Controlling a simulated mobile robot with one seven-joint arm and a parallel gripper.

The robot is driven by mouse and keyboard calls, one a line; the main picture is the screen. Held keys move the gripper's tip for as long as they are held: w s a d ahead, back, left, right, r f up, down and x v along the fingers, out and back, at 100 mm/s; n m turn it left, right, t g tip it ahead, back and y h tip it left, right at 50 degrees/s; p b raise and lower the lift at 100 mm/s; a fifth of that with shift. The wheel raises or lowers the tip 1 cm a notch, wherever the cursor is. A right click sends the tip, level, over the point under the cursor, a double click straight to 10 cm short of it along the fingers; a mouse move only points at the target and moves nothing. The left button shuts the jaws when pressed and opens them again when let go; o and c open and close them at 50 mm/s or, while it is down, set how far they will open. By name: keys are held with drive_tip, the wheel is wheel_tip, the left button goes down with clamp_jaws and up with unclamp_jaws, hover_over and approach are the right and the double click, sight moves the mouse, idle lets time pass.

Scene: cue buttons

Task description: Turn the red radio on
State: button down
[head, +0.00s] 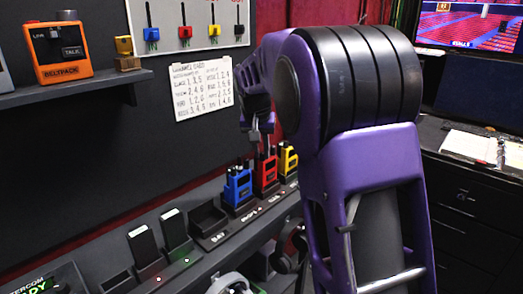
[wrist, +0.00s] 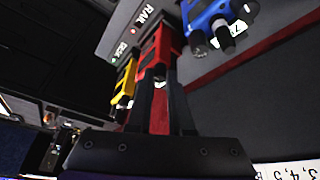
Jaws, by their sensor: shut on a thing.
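The red radio (head: 266,174) stands upright in a charging dock on the sloped ledge, between the blue radio (head: 238,188) and the yellow radio (head: 288,159). My gripper (head: 256,146) points down over the top of the red radio. In the wrist view, the fingers of my gripper (wrist: 160,80) reach the top end of the red radio (wrist: 158,48) and are shut on a small part there. Which knob or stub they hold is hidden. The blue radio (wrist: 215,18) and the yellow radio (wrist: 124,85) stand close on either side, apart from the fingers.
Black handsets (head: 143,248) and an empty dock slot (head: 207,218) lie to the left on the ledge. An orange beltpack (head: 60,50) sits on a shelf at upper left. A handwritten card (head: 201,88) hangs on the wall. A desk with papers (head: 480,146) is at right.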

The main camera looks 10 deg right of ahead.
drive_tip(key=shift+a+m+p, duration=0.1)
drive_tip(key=shift+m+p, duration=0.3)
drive_tip(key=m+h+p, duration=0.1)
drive_tip(key=m, duration=0.1)
drive_tip(key=m+g+p, duration=0.1)
drive_tip(key=m+p, duration=0.1)
drive_tip(key=shift+w+a+r+m+h, duration=0.1)
drive_tip(key=shift+w+r+m+h, duration=0.05)
drive_tip(key=shift+m+h, duration=0.25)
drive_tip(key=shift+w+m+g+h+p, duration=0.15)
drive_tip(key=shift+m+g+p, duration=0.3)
drive_tip(key=shift+m+p, duration=0.6)
drive_tip(key=shift+s+m+g+h+p, duration=0.15)
drive_tip(key=shift+m+g+p, duration=0.45)
drive_tip(key=shift+m, duration=0.65)
drive_tip(key=shift+w+f, duration=0.1)
drive_tip(key=shift+f, duration=0.1)
drive_tip(key=c, duration=0.8)
unclamp_jaws()
drive_tip(key=p+v, duration=0.2)
drive_tip(key=v, duration=1.5)
drive_tip(key=shift+a+r+p, duration=0.15)
drive_tip(key=shift+a+p, duration=0.1)
drive_tip(key=shift+p, duration=0.15)
